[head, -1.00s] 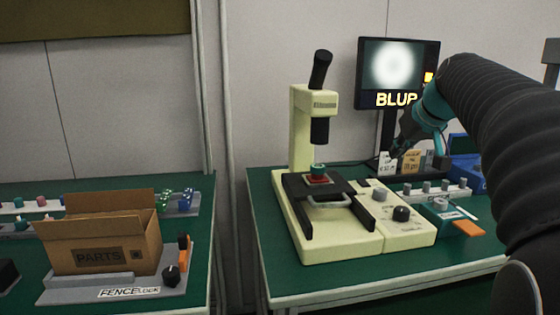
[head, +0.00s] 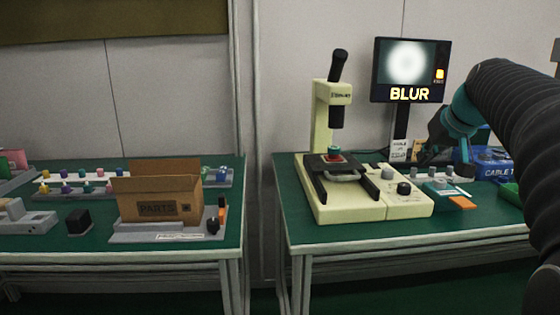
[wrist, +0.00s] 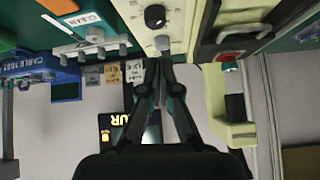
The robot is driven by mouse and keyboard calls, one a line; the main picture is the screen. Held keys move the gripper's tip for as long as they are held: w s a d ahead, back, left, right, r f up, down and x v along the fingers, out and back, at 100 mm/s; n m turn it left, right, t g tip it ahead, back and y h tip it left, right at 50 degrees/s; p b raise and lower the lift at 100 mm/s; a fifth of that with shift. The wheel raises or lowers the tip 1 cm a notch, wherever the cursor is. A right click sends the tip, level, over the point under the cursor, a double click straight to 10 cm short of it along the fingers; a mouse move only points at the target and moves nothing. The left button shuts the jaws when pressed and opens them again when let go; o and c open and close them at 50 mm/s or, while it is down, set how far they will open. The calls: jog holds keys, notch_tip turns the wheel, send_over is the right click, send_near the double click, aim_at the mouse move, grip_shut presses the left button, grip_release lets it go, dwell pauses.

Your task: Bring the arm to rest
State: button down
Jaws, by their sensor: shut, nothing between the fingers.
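My arm, black and ribbed with a teal joint, reaches in from the right side of the head view. My gripper (head: 432,150) hangs over the back right of the right-hand table, partly hidden by my own arm. In the wrist view my gripper (wrist: 157,66) shows its dark fingers together with nothing between them. It appears apart from the cream microscope (head: 335,120), which stands to its left in the head view.
A monitor (head: 409,70) reading BLUR stands behind the microscope. A blue cable tester (head: 490,165) and an orange pad (head: 462,202) lie on the right table (head: 300,235). A PARTS carton (head: 160,195) stands on the left table. A gap separates the tables.

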jog(key=s+a+f+m+g, duration=0.3)
jog(key=s+a+f, duration=0.1)
jog(key=s+f, duration=0.75)
jog(key=s+a+f+n, duration=0.1)
jog(key=s+a+f, duration=0.4)
jog(key=s, duration=0.3)
jog(key=s+a+f+n, duration=0.2)
jog(key=s+a+f, duration=0.4)
jog(key=s, duration=0.3)
jog(key=shift+s+a, duration=0.2)
jog(key=shift+a, duration=0.45)
